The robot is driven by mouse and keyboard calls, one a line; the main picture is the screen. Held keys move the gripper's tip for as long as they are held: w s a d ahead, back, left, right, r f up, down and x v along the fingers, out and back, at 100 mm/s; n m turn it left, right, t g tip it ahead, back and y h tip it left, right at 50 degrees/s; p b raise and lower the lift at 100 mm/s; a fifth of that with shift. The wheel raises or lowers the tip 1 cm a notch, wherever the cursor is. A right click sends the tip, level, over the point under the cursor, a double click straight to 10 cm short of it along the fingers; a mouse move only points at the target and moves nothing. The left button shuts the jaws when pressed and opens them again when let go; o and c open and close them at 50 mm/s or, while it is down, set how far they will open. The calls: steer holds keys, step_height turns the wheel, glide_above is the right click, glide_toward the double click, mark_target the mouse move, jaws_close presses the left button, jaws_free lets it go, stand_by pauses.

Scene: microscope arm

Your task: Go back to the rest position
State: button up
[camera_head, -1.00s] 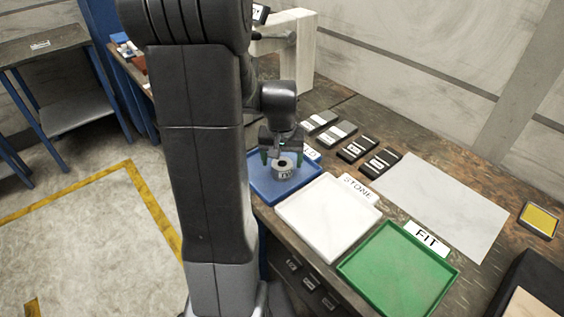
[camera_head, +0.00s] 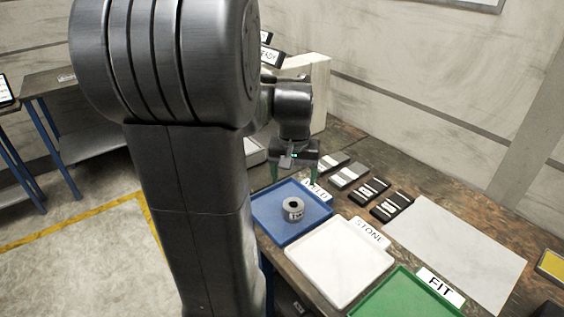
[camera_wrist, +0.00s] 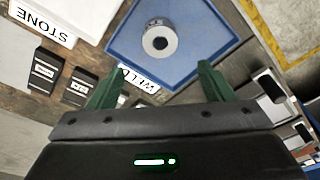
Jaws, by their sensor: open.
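My gripper (camera_head: 294,172) is above the back edge of the blue tray, with its green fingers spread and nothing between them. It also shows in the wrist view (camera_wrist: 158,92), open and empty. A grey ring-shaped part (camera_head: 293,209) with a dark hole and a label stands in the blue tray (camera_head: 268,222), apart from the fingers. The part shows in the wrist view (camera_wrist: 159,42) too, beyond the fingertips. The tray's label is partly hidden by a finger in the head view.
A white tray (camera_head: 335,262) labelled STONE and a green tray (camera_head: 400,297) labelled FIT stand to the right. Several small dark and grey blocks (camera_head: 371,190) lie behind them. A pale sheet (camera_head: 460,240) lies at right. A beige upright stand (camera_head: 308,90) is behind my arm.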

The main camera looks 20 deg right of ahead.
mark_target(293, 203)
steer(key=f, duration=0.3)
steer(key=w+f, duration=0.1)
steer(key=f, duration=0.7)
steer(key=shift+w+d+f+b, duration=0.2)
steer(key=shift+w+d+b, duration=0.1)
steer(key=shift+w+d, duration=0.1)
steer(key=shift+r, duration=0.65)
steer(key=shift+s, duration=0.1)
